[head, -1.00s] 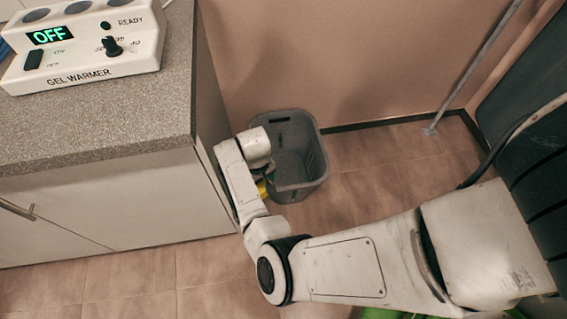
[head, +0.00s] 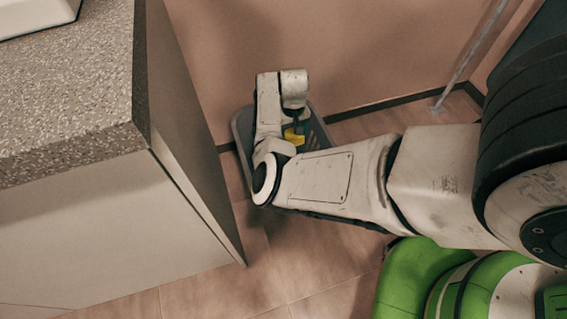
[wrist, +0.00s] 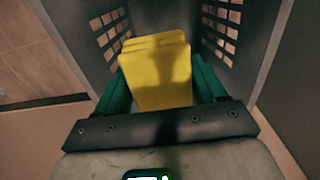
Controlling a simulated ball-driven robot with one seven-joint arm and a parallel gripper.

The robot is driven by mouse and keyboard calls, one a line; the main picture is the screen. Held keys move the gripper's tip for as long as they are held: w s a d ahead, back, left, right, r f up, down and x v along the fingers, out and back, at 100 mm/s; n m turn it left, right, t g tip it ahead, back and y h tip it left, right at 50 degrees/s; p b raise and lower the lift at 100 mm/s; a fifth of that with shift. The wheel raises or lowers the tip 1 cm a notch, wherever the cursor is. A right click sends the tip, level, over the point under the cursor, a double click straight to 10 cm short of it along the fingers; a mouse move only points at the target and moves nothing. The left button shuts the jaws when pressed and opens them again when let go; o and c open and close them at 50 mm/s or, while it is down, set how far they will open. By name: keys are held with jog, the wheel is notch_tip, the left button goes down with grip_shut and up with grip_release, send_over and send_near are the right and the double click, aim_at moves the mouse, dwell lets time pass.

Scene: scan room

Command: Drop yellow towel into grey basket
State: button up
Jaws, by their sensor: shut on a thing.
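The yellow towel (head: 293,136) is a folded block, partly hidden by my arm in the head view. It also fills the middle of the wrist view (wrist: 155,75). My gripper (wrist: 160,84) is shut on the towel, with a green finger on each side of it. The grey basket (head: 321,137) stands on the floor by the wall, much of it hidden behind my arm. In the wrist view its slotted walls (wrist: 82,30) rise to the left and right of the towel. The towel is over or inside the basket's opening; its height above the bottom cannot be told.
A counter (head: 68,85) with a speckled top stands left of the basket, its corner near my arm. A white device (head: 35,14) is cut off at the top left. A thin pole (head: 470,55) stands by the wall at right. Tiled floor (head: 215,285) is clear in front.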

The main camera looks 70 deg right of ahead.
jog(key=shift+d+f, duration=0.3)
jog(key=shift+d, duration=0.05)
notch_tip(320, 180, down, 6)
jog(key=b, duration=0.6)
jog(key=shift+r, duration=0.2)
jog(key=o, duration=1.1)
notch_tip(320, 180, up, 11)
jog(key=p, duration=0.5)
jog(key=shift+f, duration=0.1)
jog(key=shift+s, duration=0.1)
